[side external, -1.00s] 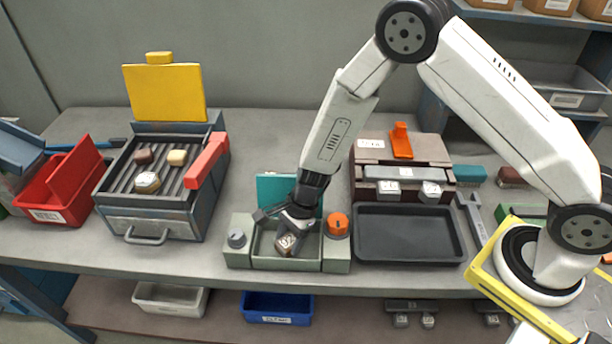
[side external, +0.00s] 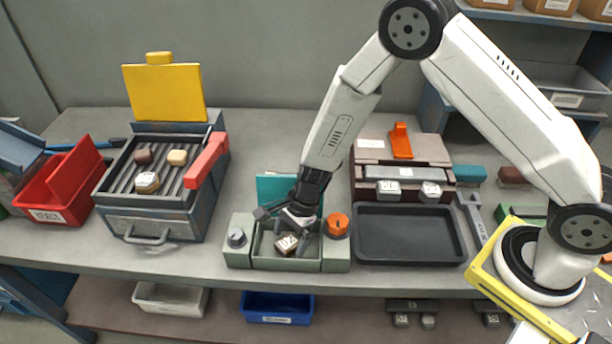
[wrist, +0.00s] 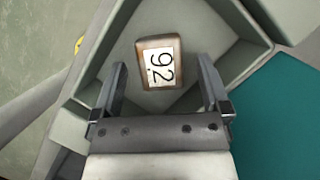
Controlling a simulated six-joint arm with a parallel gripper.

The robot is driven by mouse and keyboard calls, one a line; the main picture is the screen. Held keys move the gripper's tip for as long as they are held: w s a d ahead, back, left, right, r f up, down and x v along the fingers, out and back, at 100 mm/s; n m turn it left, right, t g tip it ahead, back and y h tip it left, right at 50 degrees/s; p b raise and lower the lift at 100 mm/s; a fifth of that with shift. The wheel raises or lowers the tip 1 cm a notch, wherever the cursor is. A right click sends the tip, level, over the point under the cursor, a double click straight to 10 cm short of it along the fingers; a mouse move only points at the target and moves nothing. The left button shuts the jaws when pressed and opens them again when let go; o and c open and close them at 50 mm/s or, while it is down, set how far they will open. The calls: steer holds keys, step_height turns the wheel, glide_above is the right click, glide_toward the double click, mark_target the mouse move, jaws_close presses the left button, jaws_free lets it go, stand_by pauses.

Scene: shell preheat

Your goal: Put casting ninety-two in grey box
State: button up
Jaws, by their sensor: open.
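Casting ninety-two is a small brown-sided block with a white label reading 92 (wrist: 159,62). It lies on the floor of a grey-green open box (side external: 271,263) with a knob block at each side, and also shows in the side view (side external: 286,244). My gripper (side external: 294,232) is over this box, pointing down. In the wrist view its fingers (wrist: 160,66) are open, one at each side of the casting with a gap on both sides. It holds nothing.
A grill with a yellow lid (side external: 165,92) holds several small blocks at left, beside a red bin (side external: 60,190). A black tray (side external: 409,234) lies right of the box, below a brown stand with labelled castings (side external: 387,188). A teal panel (side external: 268,187) stands behind the box.

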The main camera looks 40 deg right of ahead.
steer(key=v, duration=1.1)
steer(key=shift+r, duration=0.15)
steer(key=shift+d, duration=0.15)
steer(key=shift+r, duration=0.1)
steer(key=s+d+r+n+t+h, duration=0.1)
steer(key=s+d+r+n, duration=0.3)
steer(key=n, duration=0.5)
steer(key=s+d+r+n+t+h, duration=0.1)
steer(key=s+d+r+n+h, duration=0.2)
steer(key=s+d+n, duration=0.4)
steer(key=shift+s+d+r+n+t, duration=0.3)
steer(key=shift+s+d+r+n, duration=0.1)
steer(key=shift+d+n, duration=0.55)
steer(key=shift+a, duration=0.1)
